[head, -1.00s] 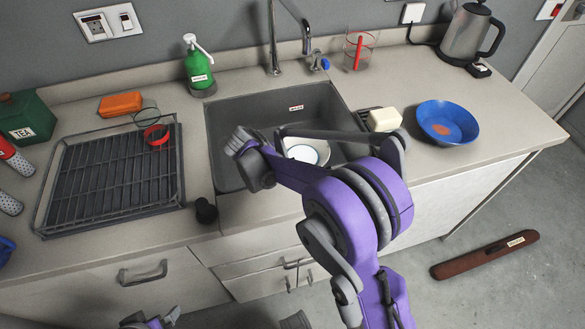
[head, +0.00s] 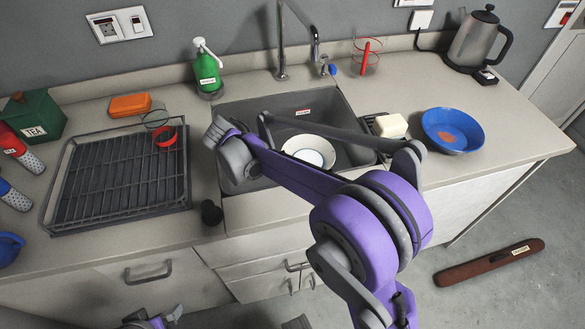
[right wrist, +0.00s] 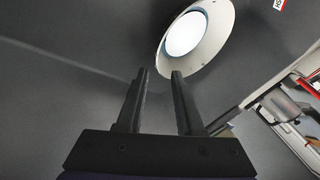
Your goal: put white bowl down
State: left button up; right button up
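The white bowl (head: 309,152) sits upright inside the dark sink (head: 240,104), partly behind my right arm. In the right wrist view the bowl (right wrist: 197,38) lies beyond the fingertips, against the dark sink surface. My right gripper (right wrist: 160,72) is open, with an empty gap between its two black fingers. The bowl looks apart from them. In the head view my right arm reaches over the sink and its fingers are hidden behind the wrist. Part of my left gripper (head: 152,319) shows at the bottom edge; its finger opening is unclear.
A soap bottle (head: 207,68) and faucet (head: 282,50) stand behind. A blue bowl (head: 452,130) is to the right, with free counter around it.

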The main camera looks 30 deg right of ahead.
jog(key=v, duration=0.3)
jog(key=shift+a+r, duration=0.2)
jog(key=shift+r, duration=0.1)
